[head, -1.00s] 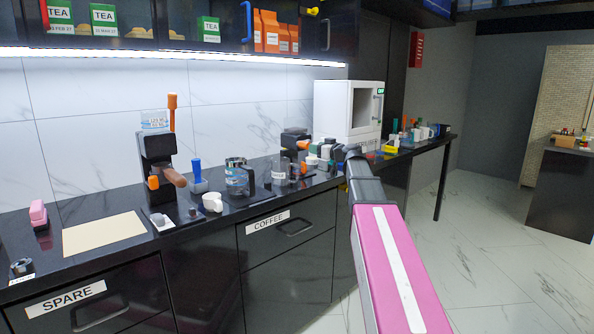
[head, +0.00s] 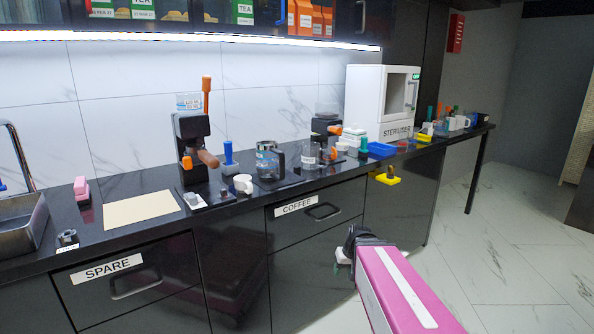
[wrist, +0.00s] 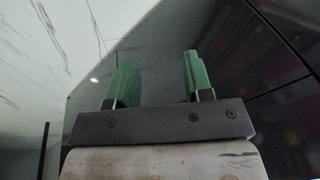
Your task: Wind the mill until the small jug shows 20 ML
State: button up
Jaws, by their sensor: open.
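A black machine (head: 192,145) stands at the back of the counter, with a clear labelled container (head: 189,101) on top, an upright orange handle (head: 206,95) and a brown handle (head: 208,159). It looks like the mill. A clear jug with a dark handle (head: 267,160) stands to its right, and a smaller clear jug (head: 309,156) is right of that. Their readings are too small to make out. My gripper (head: 344,256) is in front of the counter drawers, apart from all of these. The wrist view shows its green fingers (wrist: 158,80) spread and empty.
A white cup (head: 243,184) and a blue-handled tool (head: 228,155) stand between mill and jugs. A second dark machine (head: 326,122), a white steriliser (head: 380,100) and small items are further right. A beige mat (head: 140,209) and a sink (head: 22,220) are left. Floor at right is clear.

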jog(key=s+d+f+m+g+h, duration=0.1)
jog(key=s+d+f+h, duration=0.1)
jog(key=s, duration=0.4)
jog(key=shift+s+f+g, duration=0.35)
jog(key=shift+f+g, duration=0.05)
jog(key=shift+f, duration=0.5)
jog(key=n+t+y, duration=0.7)
jog(key=t+y, duration=0.3)
jog(key=t, duration=0.5)
send_near(340, 131)
jog(key=w, duration=0.2)
jog(key=shift+s+a+x, duration=0.1)
jog(key=shift+a+x, duration=0.05)
jog(key=shift+x, duration=1.55)
jog(key=shift+s+a+x, duration=0.1)
jog(key=shift+a+x, duration=0.1)
jog(key=shift+x, duration=1.5)
jog(key=shift+s+a+x, duration=0.15)
jog(key=shift+x, duration=1.55)
jog(key=shift+f, duration=0.1)
